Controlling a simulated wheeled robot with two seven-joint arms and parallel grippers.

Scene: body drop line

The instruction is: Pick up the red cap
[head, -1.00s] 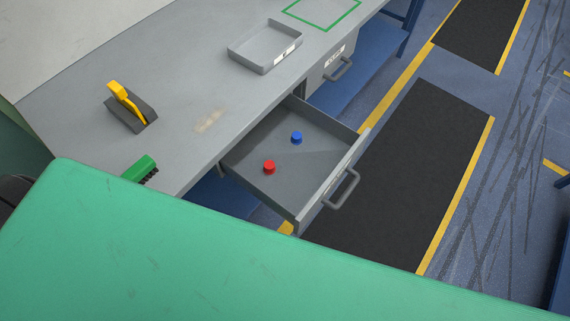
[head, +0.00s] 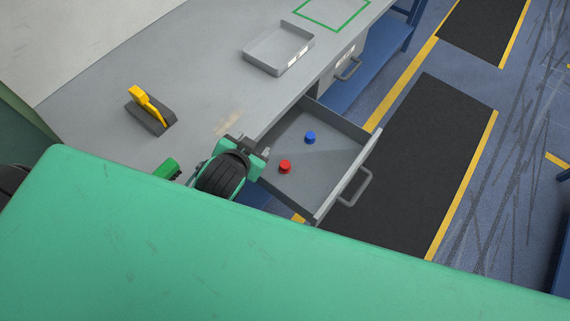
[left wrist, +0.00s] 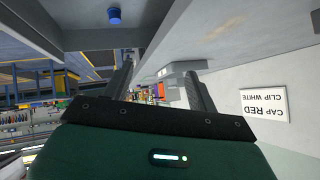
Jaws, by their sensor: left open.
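The red cap (head: 284,167) stands in the open grey drawer (head: 325,178), near its left side. A blue cap (head: 310,138) stands farther back in the same drawer; a blue cap also shows at the top of the left wrist view (left wrist: 114,16). My left gripper (head: 254,144) is open and empty, at the drawer's left edge by the bench, left of the red cap and apart from it. Its two spread fingers show in the left wrist view (left wrist: 158,72). The red cap cannot be made out there. My right gripper is not in view.
On the bench (head: 200,80) are a yellow-handled tool on a dark block (head: 150,110), a green brush (head: 166,169) partly hidden, and an empty grey tray (head: 278,48). A label reading "CAP RED, CLIP WHITE" (left wrist: 264,104) appears upside down. The drawer handle (head: 357,190) sticks out right.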

